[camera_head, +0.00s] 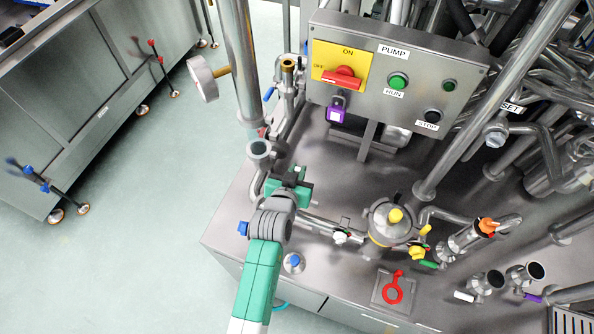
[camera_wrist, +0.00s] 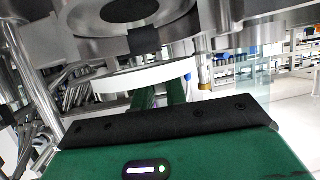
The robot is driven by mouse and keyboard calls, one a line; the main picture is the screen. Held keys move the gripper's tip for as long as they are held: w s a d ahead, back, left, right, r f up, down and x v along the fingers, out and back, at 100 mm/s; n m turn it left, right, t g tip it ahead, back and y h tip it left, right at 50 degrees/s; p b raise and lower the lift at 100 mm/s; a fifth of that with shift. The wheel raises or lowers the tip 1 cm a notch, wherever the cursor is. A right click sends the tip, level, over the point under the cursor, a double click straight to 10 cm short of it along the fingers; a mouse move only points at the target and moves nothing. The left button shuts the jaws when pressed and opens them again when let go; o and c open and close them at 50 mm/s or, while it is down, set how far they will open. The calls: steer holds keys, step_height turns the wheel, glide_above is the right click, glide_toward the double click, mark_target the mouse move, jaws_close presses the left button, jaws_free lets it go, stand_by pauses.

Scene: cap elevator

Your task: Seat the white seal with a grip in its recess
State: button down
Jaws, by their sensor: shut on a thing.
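Just above the disc in this view is a round steel fitting (camera_wrist: 185,27) with dark openings. I cannot tell whether the disc touches it. The seal cannot be made out in the head view, and no recess can be told for certain.
Open floor lies left.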

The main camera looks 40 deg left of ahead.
steer(key=shift+f+b, duration=1.1)
steer(key=shift+f, duration=0.2)
stand_by(1.9)
steer(key=c, duration=1.3)
jaws_free()
steer(key=shift+c, duration=0.2)
steer(key=shift+s+d+r+p, duration=0.15)
steer(key=shift+s+r+p, duration=0.15)
steer(key=shift+p, duration=0.15)
steer(key=shift+p+v, duration=2.35)
steer(key=shift+v, duration=0.7)
steer(key=shift+s, duration=0.1)
